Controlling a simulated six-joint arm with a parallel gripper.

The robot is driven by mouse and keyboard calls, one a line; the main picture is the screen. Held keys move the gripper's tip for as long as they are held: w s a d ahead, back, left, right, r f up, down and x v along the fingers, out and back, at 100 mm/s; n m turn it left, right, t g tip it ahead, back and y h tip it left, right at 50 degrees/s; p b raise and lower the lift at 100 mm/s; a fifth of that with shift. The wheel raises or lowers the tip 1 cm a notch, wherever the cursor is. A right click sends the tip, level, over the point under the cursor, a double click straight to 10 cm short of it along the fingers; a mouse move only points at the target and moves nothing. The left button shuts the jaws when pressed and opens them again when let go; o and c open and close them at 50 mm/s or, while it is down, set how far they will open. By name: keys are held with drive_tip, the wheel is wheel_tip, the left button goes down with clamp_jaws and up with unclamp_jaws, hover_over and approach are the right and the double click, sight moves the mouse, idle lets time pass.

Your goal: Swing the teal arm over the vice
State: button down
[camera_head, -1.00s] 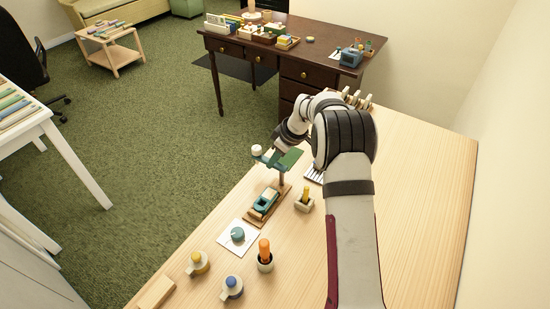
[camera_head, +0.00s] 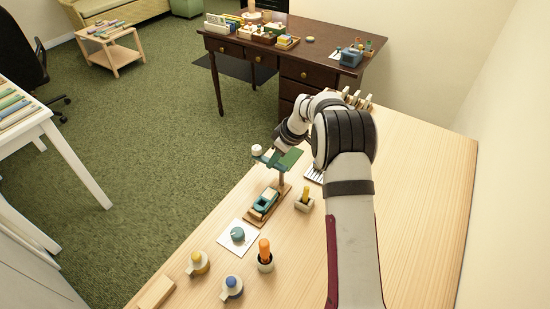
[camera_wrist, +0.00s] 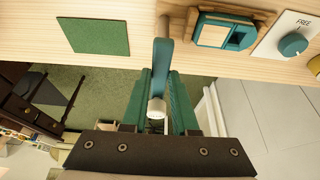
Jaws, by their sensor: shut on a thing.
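The teal arm (camera_wrist: 163,62) reaches out from its post past the table's edge, with green carpet below it. A pale knob (camera_wrist: 156,108) sits at its free end; the knob also shows in the head view (camera_head: 257,149). My gripper (camera_wrist: 160,108) has its green fingers on either side of the knob end and is shut on it. The vice (camera_wrist: 226,32), teal and pale with a wooden base, lies to the right of the arm in the wrist view, not under it. In the head view the vice (camera_head: 264,203) sits just in front of the post (camera_head: 281,180).
A teal dial (camera_wrist: 292,44) on a white card marked FREE sits beside the vice. A green square (camera_wrist: 98,33) lies on the other side. Holders with a yellow handle (camera_head: 305,195) and an orange handle (camera_head: 264,250) stand nearby. The table's right side is clear.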

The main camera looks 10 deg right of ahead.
drive_tip(key=shift+s, duration=0.1)
idle(0.6)
drive_tip(key=n, duration=0.1)
drive_tip(key=n+g, duration=0.1)
drive_tip(key=n+y, duration=0.1)
drive_tip(key=n, duration=0.1)
drive_tip(key=shift+s+a, duration=0.25)
drive_tip(key=n+g, duration=0.1)
drive_tip(key=n, duration=0.1)
drive_tip(key=s+n+g, duration=0.1)
drive_tip(key=n, duration=0.2)
drive_tip(key=n+g, duration=0.1)
drive_tip(key=n, duration=0.2)
drive_tip(key=shift+s, duration=0.3)
drive_tip(key=shift+s+n+g, duration=0.25)
drive_tip(key=shift+n+g, duration=0.45)
drive_tip(key=shift+n, duration=0.7)
drive_tip(key=c, duration=0.7)
unclamp_jaws()
